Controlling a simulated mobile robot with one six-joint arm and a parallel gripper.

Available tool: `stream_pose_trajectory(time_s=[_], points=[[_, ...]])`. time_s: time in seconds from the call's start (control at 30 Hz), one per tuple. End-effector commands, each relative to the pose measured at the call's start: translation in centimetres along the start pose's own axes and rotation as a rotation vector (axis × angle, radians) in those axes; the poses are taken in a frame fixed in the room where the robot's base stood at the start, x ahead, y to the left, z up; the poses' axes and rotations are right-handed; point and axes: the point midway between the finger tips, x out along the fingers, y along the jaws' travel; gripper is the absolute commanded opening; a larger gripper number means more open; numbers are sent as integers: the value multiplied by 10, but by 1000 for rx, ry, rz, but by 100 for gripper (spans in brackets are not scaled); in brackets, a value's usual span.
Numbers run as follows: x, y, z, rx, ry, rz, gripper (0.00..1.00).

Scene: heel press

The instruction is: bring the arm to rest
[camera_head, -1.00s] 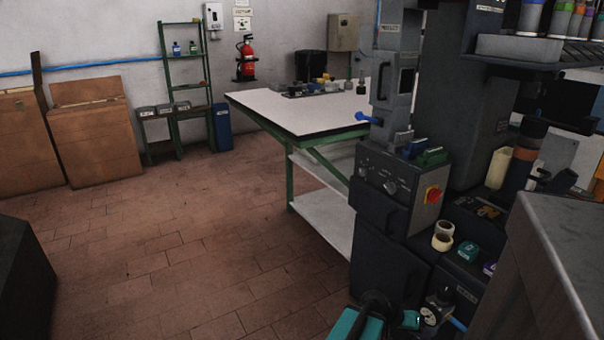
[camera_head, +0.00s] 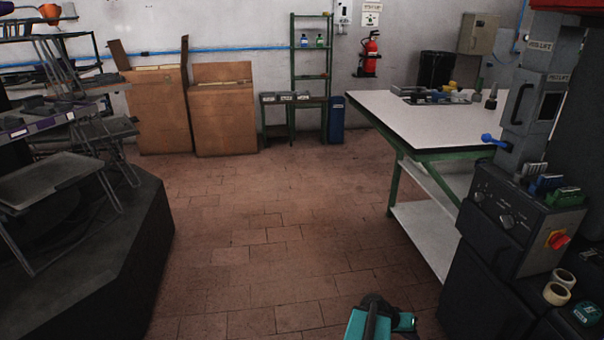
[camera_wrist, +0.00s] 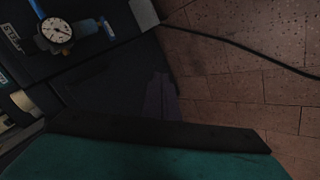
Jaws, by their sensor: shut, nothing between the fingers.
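My gripper (camera_wrist: 160,80) shows in the wrist view as dim, dark fingers rising from a black bar above a teal body. The fingers are together with nothing between them. Dark machine panels lie behind them on the left, and brick floor on the right. In the head view only a teal and black part of my arm shows at the bottom edge, right of centre. The fingers cannot be made out there.
The dark press (camera_head: 497,222) stands at the right, beside a white-topped bench (camera_head: 450,124). A dark platform (camera_head: 140,245) with racks is at the left. Brick floor (camera_head: 265,215) between is clear. A gauge (camera_wrist: 57,31) and black cable (camera_wrist: 235,45) show in the wrist view.

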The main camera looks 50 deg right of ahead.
Motion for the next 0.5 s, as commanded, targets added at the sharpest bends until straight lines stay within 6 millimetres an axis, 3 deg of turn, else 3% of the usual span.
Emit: stream_pose_trajectory(time_s=[0.27, 0.5], points=[[-45, -69, 4, -119, 30, -67, 0], [-82, -123, 20, -222, 47, -122, 0]])
